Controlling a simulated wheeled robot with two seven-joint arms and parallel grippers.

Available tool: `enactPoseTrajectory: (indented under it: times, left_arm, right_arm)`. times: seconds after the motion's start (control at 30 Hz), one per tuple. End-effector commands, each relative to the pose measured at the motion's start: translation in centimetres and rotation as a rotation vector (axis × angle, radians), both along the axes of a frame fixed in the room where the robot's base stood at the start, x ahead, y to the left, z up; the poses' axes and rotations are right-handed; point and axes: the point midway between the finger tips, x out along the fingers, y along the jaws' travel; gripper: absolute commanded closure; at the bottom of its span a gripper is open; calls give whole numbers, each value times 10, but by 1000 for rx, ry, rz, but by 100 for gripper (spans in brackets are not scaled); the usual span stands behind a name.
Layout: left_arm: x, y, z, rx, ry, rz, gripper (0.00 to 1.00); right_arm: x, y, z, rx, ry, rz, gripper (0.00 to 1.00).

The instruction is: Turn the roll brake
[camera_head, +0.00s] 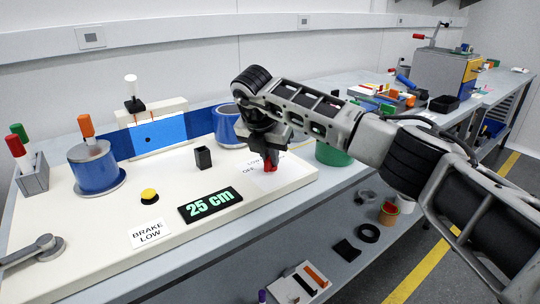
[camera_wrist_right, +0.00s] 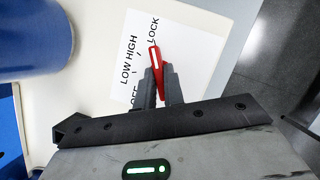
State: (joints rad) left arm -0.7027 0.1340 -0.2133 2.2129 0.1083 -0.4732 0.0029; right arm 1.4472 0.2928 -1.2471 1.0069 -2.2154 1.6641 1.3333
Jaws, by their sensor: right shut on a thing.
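The roll brake is a red knob (camera_head: 270,164) at the right end of the white board, on a white label card. In the right wrist view the red knob (camera_wrist_right: 157,62) has a white stripe, and its tip lies close to the word LOCK. LOW, HIGH and OFF are printed to its left. My right gripper (camera_wrist_right: 160,90) is shut on the knob, with a finger on each side. In the head view the right gripper (camera_head: 268,146) comes down over the knob and hides part of the card. My left gripper is not in view.
The white board (camera_head: 100,235) carries a display (camera_head: 210,204) reading 25 cm, a card (camera_head: 150,233) reading BRAKE LOW, a yellow button (camera_head: 149,196), blue rolls and a grey crank (camera_head: 36,250). A blue roll (camera_head: 227,125) stands close left of my right gripper.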

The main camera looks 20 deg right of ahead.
Motion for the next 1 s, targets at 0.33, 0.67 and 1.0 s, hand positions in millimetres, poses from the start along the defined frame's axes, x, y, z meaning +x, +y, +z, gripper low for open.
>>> enactPoseTrajectory:
  times: [0.33, 0.67, 1.0]
  left_arm:
    - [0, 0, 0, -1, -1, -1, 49]
    - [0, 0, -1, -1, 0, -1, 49]
    - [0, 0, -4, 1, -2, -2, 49]
  right_arm:
    - [0, 0, 1, 1, -2, -1, 68]
    - [-3, 3, 13, 1, -4, 2, 68]
    - [-25, 23, 85, 1, -7, 1, 68]
